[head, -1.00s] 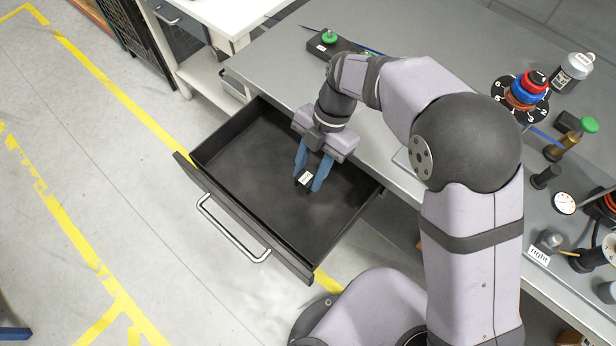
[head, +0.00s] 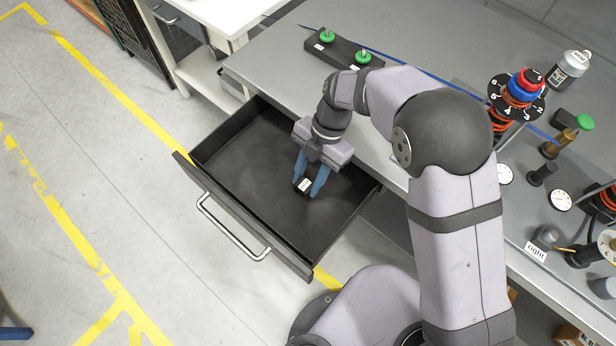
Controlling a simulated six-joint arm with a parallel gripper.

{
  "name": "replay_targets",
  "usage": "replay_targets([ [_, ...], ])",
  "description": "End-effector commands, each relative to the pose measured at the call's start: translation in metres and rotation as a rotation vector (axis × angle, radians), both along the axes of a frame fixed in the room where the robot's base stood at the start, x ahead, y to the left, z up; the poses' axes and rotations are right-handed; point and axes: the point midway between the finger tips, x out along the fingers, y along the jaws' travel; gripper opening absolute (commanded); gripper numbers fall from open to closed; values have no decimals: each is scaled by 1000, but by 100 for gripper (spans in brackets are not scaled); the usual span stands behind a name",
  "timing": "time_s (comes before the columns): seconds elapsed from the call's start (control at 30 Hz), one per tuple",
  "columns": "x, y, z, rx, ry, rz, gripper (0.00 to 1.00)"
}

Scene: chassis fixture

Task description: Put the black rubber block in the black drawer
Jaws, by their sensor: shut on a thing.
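The black drawer (head: 235,165) stands pulled out from under the grey bench, with a silver bar handle on its front. My gripper (head: 306,190) points down inside the drawer's outline, toward its right part. Its blue fingers are shut on the black rubber block (head: 304,186), a small dark piece with a white label. The block is between the fingertips, over or at the drawer floor. I cannot tell whether it touches the floor. The rest of the drawer floor looks empty.
On the grey bench (head: 275,62) stand a black base with green knobs (head: 343,48), a dial with red and blue rings (head: 520,92), a bottle (head: 570,68) and gauges. The drawer's walls surround my gripper. Floor to the left is clear.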

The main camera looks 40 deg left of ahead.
Motion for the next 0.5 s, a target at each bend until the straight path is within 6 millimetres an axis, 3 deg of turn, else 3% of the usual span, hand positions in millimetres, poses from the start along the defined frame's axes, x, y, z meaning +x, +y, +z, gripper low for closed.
replay_targets([
  [0.07, 0, 0, -4, 0, 0, 0, 10],
  [0.1, 0, 0, -2, 0, 0, 0, 42],
  [0.13, 0, 0, -2, 0, 0, 0, 49],
  [0.5, 0, 0, 0, 0, 0, 0, 51],
])
